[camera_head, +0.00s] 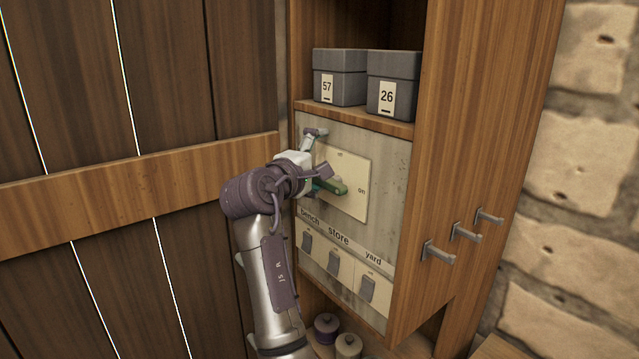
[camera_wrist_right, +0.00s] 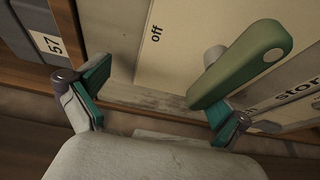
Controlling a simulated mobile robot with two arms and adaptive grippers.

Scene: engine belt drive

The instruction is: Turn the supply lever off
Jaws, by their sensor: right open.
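The supply lever (camera_head: 334,186) is a green handle on a cream plate (camera_head: 351,166) in the grey panel. It points right, toward the "on" label; the "off" label is at the plate's top. The lever also shows in the right wrist view (camera_wrist_right: 243,65), its rounded end up and to the right. My right gripper (camera_head: 318,152) is open in front of the plate's left part, with the lever by its lower finger. In the right wrist view my right gripper (camera_wrist_right: 157,92) has its fingers spread; whether one touches the lever cannot be told. My left gripper is not in view.
Below the plate are switches labelled bench, store (camera_head: 333,263) and yard. Two grey boxes, 57 (camera_head: 339,77) and 26 (camera_head: 393,84), stand on the shelf above. Hooks (camera_head: 463,233) stick out from the cabinet's right side. Spools (camera_head: 348,346) stand below.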

